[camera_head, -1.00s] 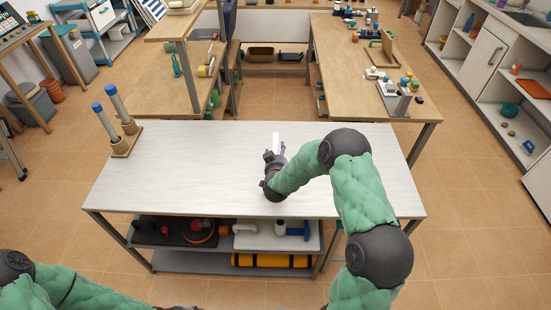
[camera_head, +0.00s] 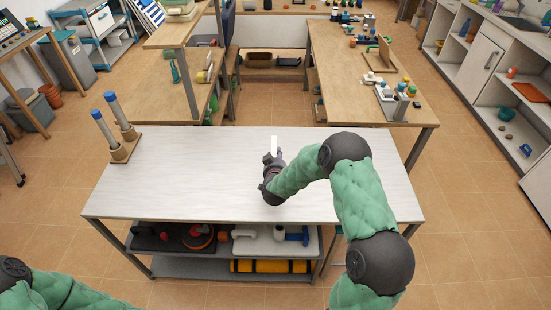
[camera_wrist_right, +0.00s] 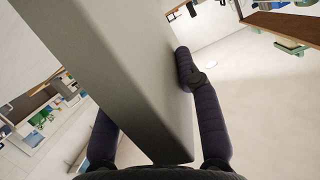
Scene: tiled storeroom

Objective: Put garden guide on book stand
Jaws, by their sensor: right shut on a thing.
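My right gripper (camera_head: 274,158) is above the middle of the pale table. It is shut on a slim, pale, upright slab, which I take to be the garden guide (camera_head: 275,144). In the right wrist view the slab is a broad grey block (camera_wrist_right: 115,65) between the two dark fingers; no title shows. The gripper hides its lower part, so I cannot tell whether it touches the table. A wooden upright panel on a base (camera_head: 386,53) on the far right bench may be the book stand, but I cannot be sure. My left gripper is out of view.
The pale table (camera_head: 190,170) is mostly bare. A wooden holder with two blue-topped posts (camera_head: 121,150) stands at its left end. Shelves below hold trays and a yellow roll (camera_head: 272,266). A wooden bench (camera_head: 345,75) with small items stands at back right.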

